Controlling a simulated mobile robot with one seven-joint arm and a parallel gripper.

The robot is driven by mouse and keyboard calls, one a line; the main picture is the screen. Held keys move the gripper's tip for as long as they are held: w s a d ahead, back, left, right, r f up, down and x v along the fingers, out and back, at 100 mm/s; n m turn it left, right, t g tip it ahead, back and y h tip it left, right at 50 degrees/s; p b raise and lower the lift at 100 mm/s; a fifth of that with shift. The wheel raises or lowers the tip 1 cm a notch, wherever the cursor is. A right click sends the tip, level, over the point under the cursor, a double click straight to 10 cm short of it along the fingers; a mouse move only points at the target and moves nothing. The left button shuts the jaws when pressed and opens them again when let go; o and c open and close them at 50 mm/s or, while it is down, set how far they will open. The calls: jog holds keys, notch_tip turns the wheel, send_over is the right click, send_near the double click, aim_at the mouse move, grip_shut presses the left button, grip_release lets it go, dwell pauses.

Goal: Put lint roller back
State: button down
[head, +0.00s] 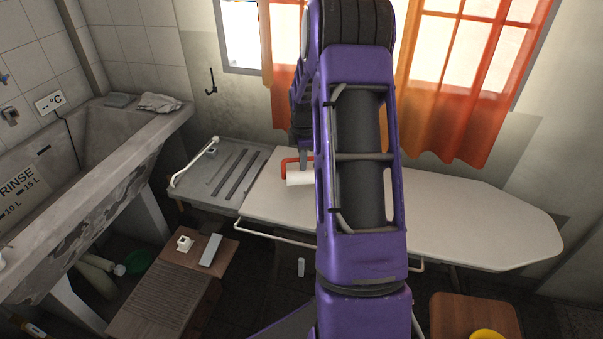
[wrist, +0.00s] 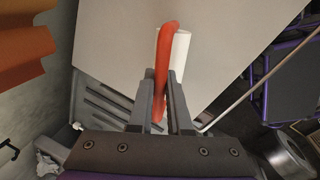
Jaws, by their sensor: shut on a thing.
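The lint roller (head: 299,178) has a white roll and a red-orange handle. In the head view it is at the left end of the ironing board (head: 460,215), just left of my purple arm. In the wrist view the lint roller (wrist: 180,55) reaches forward from my gripper (wrist: 160,100), whose two grey fingers are shut on the red handle. My gripper (head: 304,160) is partly hidden behind my arm in the head view. I cannot tell whether the roll touches the board.
A grey metal rest (head: 222,185) with dark slots adjoins the board's left end. A concrete washtub (head: 95,185) stands at the left. A wooden crate (head: 165,290) and a wooden stool (head: 475,315) stand on the floor. A hook (head: 211,82) is on the wall. The board's right half is clear.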

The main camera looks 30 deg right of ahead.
jog(key=shift+s+x, duration=0.15)
jog(key=shift+x, duration=0.75)
jog(key=shift+s+x, duration=0.2)
jog(key=shift+x, duration=0.7)
jog(key=shift+a+f+b, duration=0.15)
jog(key=shift+b, duration=0.15)
jog(key=shift+f, duration=0.15)
jog(key=c, duration=0.9)
grip_release()
jog(key=shift+o, duration=0.2)
jog(key=p+v, duration=0.1)
jog(key=v, duration=1.1)
jog(key=shift+r+p, duration=0.25)
jog(key=shift+p, duration=0.15)
